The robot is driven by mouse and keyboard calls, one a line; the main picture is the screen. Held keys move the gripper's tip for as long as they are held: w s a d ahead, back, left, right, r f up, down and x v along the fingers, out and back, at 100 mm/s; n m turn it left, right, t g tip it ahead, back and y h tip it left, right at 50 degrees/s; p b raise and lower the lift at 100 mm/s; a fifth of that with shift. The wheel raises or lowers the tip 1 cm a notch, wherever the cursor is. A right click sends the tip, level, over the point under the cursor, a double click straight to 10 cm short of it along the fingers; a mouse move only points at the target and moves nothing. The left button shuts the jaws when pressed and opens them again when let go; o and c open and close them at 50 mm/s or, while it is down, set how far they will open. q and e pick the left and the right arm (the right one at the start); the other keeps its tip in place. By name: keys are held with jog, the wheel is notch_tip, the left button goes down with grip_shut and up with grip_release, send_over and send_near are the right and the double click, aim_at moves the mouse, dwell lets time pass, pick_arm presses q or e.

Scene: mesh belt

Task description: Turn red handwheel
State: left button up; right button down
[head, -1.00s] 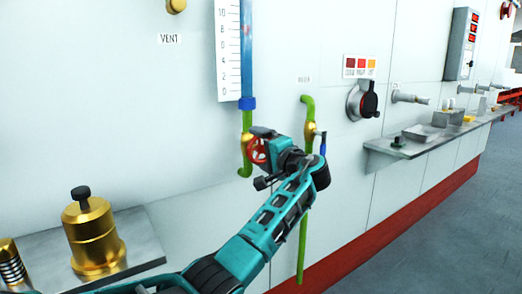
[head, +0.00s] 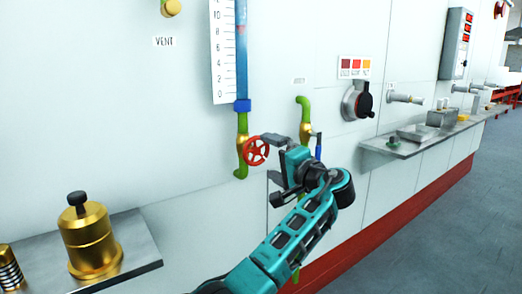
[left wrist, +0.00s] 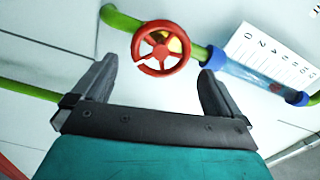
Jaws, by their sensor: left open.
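The red handwheel (head: 257,150) sits on a brass valve on the green pipe, below the blue gauge tube, in the head view. It also shows in the left wrist view (left wrist: 160,48), beyond the fingertips and between them. My left gripper (head: 265,158) is open and empty, just right of the wheel in the head view. Its two fingers (left wrist: 157,82) are spread wide in the left wrist view and appear apart from the wheel. My right gripper is in neither view.
A second green pipe with a brass valve and blue lever (head: 318,148) stands close behind my left gripper. A metal shelf (head: 130,245) with a brass cylinder (head: 90,238) is at lower left. Another shelf (head: 400,148) runs along the wall at right.

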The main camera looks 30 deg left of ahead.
pick_arm(q)
jog(key=v, duration=0.5)
jog(key=shift+s+d, duration=0.2)
jog(key=shift+d, duration=0.15)
